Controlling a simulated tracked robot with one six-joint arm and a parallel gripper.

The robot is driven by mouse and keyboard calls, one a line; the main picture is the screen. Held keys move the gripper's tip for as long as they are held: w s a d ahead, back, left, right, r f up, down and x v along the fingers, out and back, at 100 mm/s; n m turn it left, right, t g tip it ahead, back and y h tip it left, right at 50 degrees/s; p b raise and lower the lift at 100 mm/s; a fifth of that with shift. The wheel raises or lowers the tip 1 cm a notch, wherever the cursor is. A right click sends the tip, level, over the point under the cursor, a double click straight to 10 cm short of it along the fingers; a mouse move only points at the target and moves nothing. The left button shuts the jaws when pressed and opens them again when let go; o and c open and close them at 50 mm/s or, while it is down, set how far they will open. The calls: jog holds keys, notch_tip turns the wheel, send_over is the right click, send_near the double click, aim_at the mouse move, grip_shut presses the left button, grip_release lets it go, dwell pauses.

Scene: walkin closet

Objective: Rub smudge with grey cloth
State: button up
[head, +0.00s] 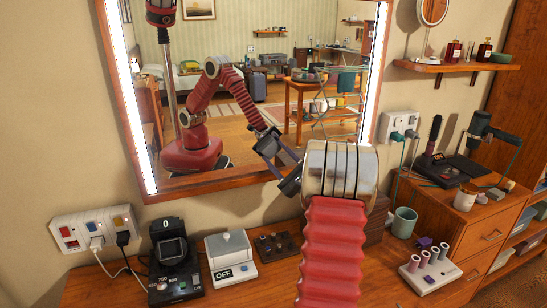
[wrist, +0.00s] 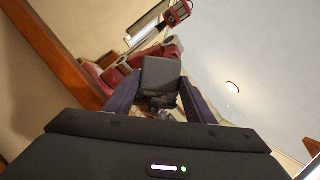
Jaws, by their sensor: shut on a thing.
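The mirror (head: 262,50) has a wooden frame and lit side strips. My gripper (head: 284,179) reaches to the lower part of its glass and seems at or very near the surface; exact contact cannot be told. In the wrist view my gripper (wrist: 160,84) has its two dark fingers shut on a grey, block-like piece, the grey cloth (wrist: 162,72). Beyond it the glass reflects my red arm.
Below the mirror, the wooden counter (head: 250,288) holds a black device (head: 172,262), a white box marked OFF (head: 230,257) and a rack of rollers (head: 430,268). A mug (head: 404,222) and a hair dryer (head: 482,124) stand right. A shelf (head: 458,67) juts out above.

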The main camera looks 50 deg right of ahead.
aim_at(265, 154)
jog(key=shift+s+d, duration=0.25)
jog(key=shift+d, duration=0.2)
jog(key=s+d, duration=0.2)
jog(key=d, duration=0.1)
jog(key=shift+d, duration=0.1)
dwell(0.5)
jog(key=shift+w, duration=0.2)
jog(key=shift+w+a, duration=0.4)
jog(key=shift+a, duration=0.45)
jog(key=shift+w+a, duration=0.4)
jog(key=shift+a, duration=0.45)
jog(key=shift+w+a, duration=0.5)
jog(key=shift+a, duration=0.3)
jog(key=shift+w+a, duration=0.5)
jog(key=shift+a, duration=0.3)
jog(key=shift+a, duration=0.15)
